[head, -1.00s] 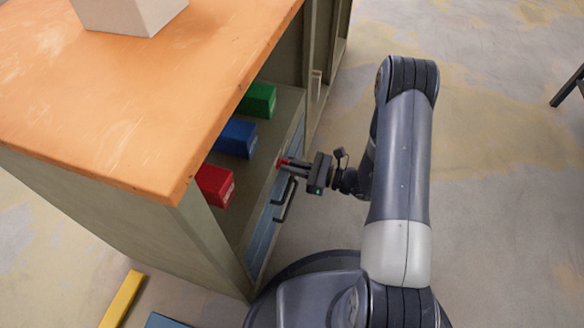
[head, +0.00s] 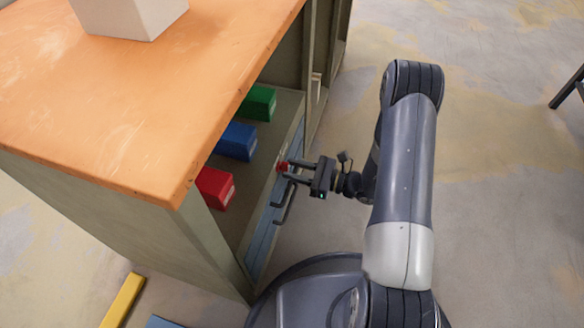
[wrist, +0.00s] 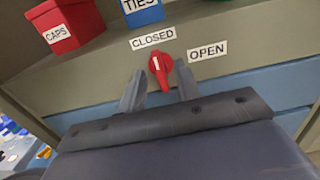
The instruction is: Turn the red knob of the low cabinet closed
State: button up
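The red knob (wrist: 161,68) is on the front of the low cabinet (head: 95,218). In the wrist view its white mark points up, slightly left, towards the CLOSED label (wrist: 152,39). The OPEN label (wrist: 207,50) is to its upper right. My gripper (wrist: 160,74) is open, one finger on each side of the knob, with a visible gap on both sides. In the head view the knob (head: 282,167) shows at the tips of my gripper (head: 290,171). I cannot tell how far the fingertips reach past its face.
A dark bar handle (head: 285,203) is on the cabinet front just below the knob. Red (head: 214,188), blue (head: 237,141) and green (head: 259,102) boxes stand on the shelf behind it. A pale box (head: 128,15) is on the orange top. The floor to the right is mostly clear.

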jog(key=p+v, duration=0.2)
jog(key=v, duration=0.7)
jog(key=shift+s+d, duration=0.15)
jog(key=shift+d, duration=0.15)
jog(key=b+x, duration=0.2)
jog(key=x, duration=0.9)
jog(key=shift+b, duration=0.3)
jog(key=shift+d+m, duration=0.1)
jog(key=shift+m, duration=0.2)
jog(key=shift+d, duration=0.15)
